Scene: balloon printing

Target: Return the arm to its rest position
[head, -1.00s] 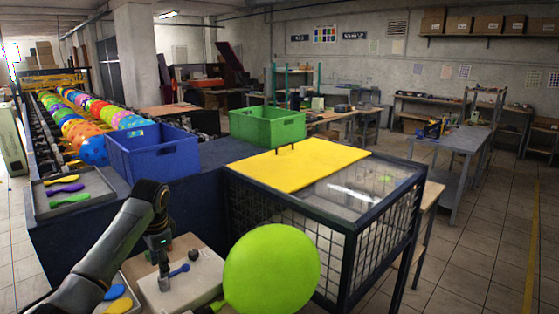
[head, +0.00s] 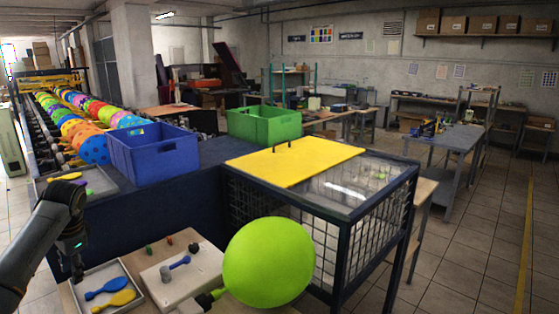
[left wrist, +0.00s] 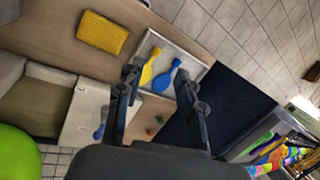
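My left gripper (head: 76,268) hangs at the lower left of the head view, above the edge of a small tray (head: 128,272) holding a flat blue balloon (head: 106,289) and a flat yellow balloon (head: 115,300). In the left wrist view the two fingers of my left gripper (left wrist: 160,82) stand apart with nothing held between them. The blue balloon (left wrist: 163,80) and the yellow balloon (left wrist: 155,62) lie beyond the fingertips. My right gripper cannot be made out in either view. An inflated green balloon (head: 268,262) is at the bottom centre, its neck at a dark fitting (head: 205,299).
A pale board (head: 208,264) with a small blue item (head: 180,262) lies beside the tray. A blue crate (head: 155,155), a green crate (head: 263,126) and a mesh cage (head: 350,228) with a yellow top panel (head: 295,161) stand behind.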

